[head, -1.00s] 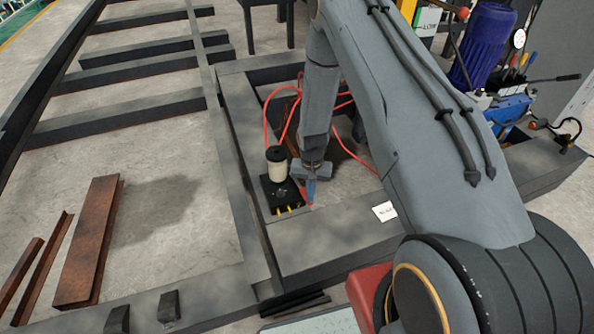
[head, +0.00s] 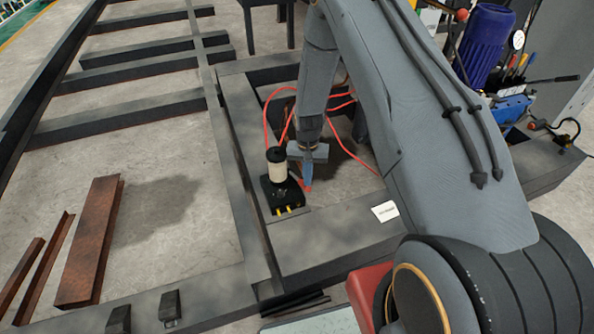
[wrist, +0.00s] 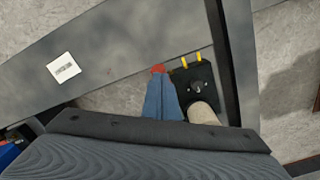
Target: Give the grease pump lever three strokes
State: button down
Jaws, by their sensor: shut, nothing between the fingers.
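The grease pump (head: 285,193) has a black base, a cream reservoir with a black cap and yellow fittings at its front. In the wrist view the pump base (wrist: 197,88) is right of my fingers. The lever's red end (head: 307,188) shows at my fingertips, and also in the wrist view (wrist: 158,68). My gripper (head: 308,178) points down just right of the pump, its blue fingers together and empty. In the wrist view my gripper (wrist: 161,88) partly covers the red end. I cannot tell whether they touch. The rest of the lever is hidden.
Dark steel beams (head: 340,230) frame the pump. A white label (head: 385,211) lies on the front beam. Red hoses (head: 266,118) run behind the pump. Rusty steel channels (head: 88,245) lie at the left. A blue vise (head: 505,108) stands at the right.

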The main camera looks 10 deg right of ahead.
jog(key=w+r, duration=0.3)
jog(key=r, duration=0.2)
jog(key=shift+w+a+r+p, duration=0.15)
jog(key=shift+a+r+p, duration=0.05)
jog(key=shift+p, duration=0.1)
dwell(0.5)
jog(key=s+r+n, duration=0.1)
jog(key=s+r, duration=0.4)
jog(key=r, duration=0.7)
jog(key=s+r+n, duration=0.1)
jog(key=s+r, duration=0.4)
jog(key=s, duration=0.3)
jog(key=s+r+n, duration=0.1)
jog(key=s+r, duration=0.4)
jog(key=s, duration=0.3)
jog(key=s+a+r+n, duration=0.1)
jog(key=s+r, duration=0.4)
jog(key=s, duration=0.3)
jog(key=shift+s+r+n+t, duration=0.15)
jog(key=shift+s+n+t, duration=0.15)
jog(key=shift+s+n, duration=0.1)
jog(key=shift+w, duration=0.1)
